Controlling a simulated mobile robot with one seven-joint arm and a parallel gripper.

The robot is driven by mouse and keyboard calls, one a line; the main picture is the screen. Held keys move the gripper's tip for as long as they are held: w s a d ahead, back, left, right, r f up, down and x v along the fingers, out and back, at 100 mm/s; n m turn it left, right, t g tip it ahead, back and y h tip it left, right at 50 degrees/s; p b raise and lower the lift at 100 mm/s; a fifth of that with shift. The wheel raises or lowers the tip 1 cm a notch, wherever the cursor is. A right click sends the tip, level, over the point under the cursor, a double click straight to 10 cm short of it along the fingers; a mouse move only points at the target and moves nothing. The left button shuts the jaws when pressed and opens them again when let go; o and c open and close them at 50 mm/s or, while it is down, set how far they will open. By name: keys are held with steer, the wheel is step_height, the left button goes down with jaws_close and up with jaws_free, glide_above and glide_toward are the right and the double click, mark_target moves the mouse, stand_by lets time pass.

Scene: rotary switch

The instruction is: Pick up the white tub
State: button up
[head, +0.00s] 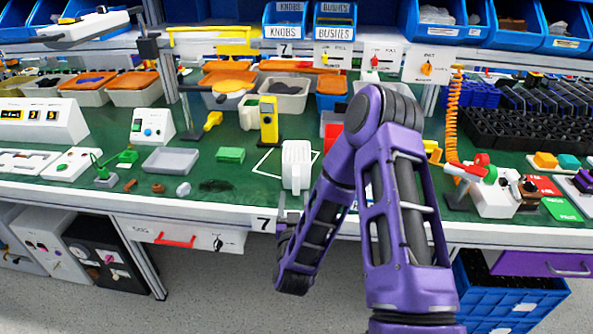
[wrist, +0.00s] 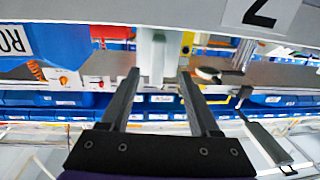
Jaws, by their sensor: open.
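The white tub (head: 296,165) stands upright near the front edge of the green bench, inside a white outline in the head view. What looks like the same tub (wrist: 152,52) shows in the wrist view, beyond and between the fingertips; that view is upside down. My gripper (wrist: 159,72) is open with nothing between its fingers. In the head view my gripper (head: 288,222) is at the bench's front edge, on the near side of the tub and lower in the picture, apart from it. My arm partly hides the gripper there.
A yellow device (head: 268,120) stands just behind the tub, to its left. A green block (head: 230,155) and grey tray (head: 170,160) lie to the left. A red container (head: 333,135) is behind to the right, partly hidden by my arm. The bench's front edge (head: 200,212) carries a 7 label.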

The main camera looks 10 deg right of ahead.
mark_target(296, 187)
steer(key=shift+f+x, duration=0.2)
steer(key=shift+x, duration=3.35)
steer(key=shift+d, duration=0.15)
steer(key=shift+c, duration=0.3)
jaws_close()
